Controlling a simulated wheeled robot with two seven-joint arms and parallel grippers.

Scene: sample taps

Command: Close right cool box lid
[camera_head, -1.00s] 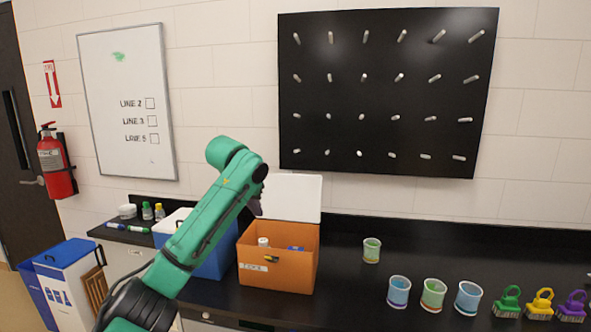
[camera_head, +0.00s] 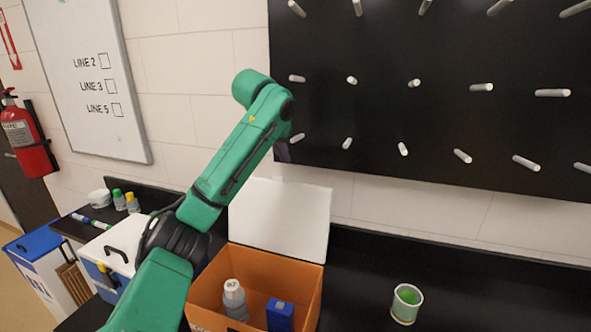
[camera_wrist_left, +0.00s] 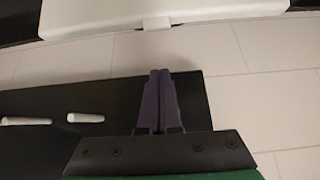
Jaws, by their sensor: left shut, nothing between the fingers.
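The right cool box (camera_head: 208,288) is orange and stands on the black counter. Its white lid (camera_head: 282,218) is open and stands nearly upright at the back. My right gripper is not in view.
A blue cool box with a closed white lid (camera_head: 122,240) stands to the left, partly behind my arm. A black peg board (camera_head: 440,120) hangs on the wall behind. A green-filled cup (camera_head: 405,303) stands on the counter to the right, with clear counter between.

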